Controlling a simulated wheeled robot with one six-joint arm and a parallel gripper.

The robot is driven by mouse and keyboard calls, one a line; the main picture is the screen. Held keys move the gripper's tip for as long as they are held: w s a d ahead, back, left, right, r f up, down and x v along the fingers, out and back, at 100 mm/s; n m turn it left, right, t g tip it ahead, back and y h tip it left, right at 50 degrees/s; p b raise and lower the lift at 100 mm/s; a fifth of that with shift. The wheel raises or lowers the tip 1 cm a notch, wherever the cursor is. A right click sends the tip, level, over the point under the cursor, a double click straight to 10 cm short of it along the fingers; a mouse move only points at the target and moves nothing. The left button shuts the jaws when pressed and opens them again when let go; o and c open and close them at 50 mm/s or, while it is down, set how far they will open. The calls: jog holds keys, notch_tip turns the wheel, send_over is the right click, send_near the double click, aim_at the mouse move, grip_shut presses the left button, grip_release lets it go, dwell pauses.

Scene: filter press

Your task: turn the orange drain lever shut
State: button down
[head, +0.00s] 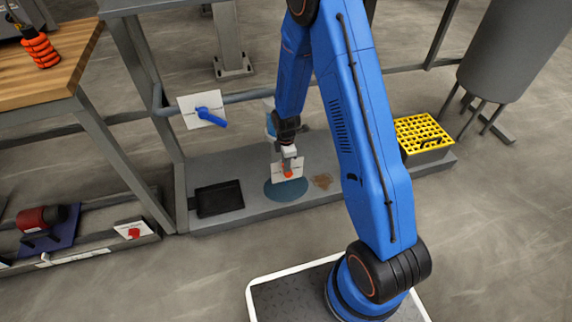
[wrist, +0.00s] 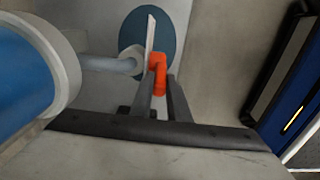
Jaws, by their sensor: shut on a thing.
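The orange drain lever (head: 288,174) shows small in front of a white plate (head: 277,172), low at the frame's centre. In the wrist view the lever (wrist: 158,70) is a bent orange handle beside the plate's thin edge (wrist: 150,38), with a grey pipe (wrist: 108,64) leading to it from the left. My gripper (head: 288,163) reaches down to the lever from above. In the wrist view its two dark fingers (wrist: 160,88) stand on either side of the orange handle and are shut on it. The fingers hide part of the handle.
A blue lever (head: 210,117) on a white plate is at the upper left. A black tray (head: 218,199) lies on the grey platform, left of a round blue-grey patch (head: 286,190). A brown stain (head: 322,181) and a yellow grate (head: 424,132) are to the right.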

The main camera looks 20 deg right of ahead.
jog(key=shift+a+h, duration=0.3)
jog(key=shift+a+f+h, duration=0.3)
jog(key=shift+a+h, duration=0.3)
jog(key=shift+h, duration=0.35)
jog(key=shift+a+f+h, duration=0.3)
jog(key=shift+a+h, duration=0.25)
jog(key=shift+h, duration=0.35)
jog(key=shift+a+f+h, duration=0.3)
jog(key=shift+a+h, duration=0.3)
jog(key=shift+h, duration=0.35)
jog(key=c, duration=1.7)
grip_release()
jog(key=v, duration=1.7)
jog(key=shift+a+r, duration=0.1)
jog(key=shift+a, duration=0.1)
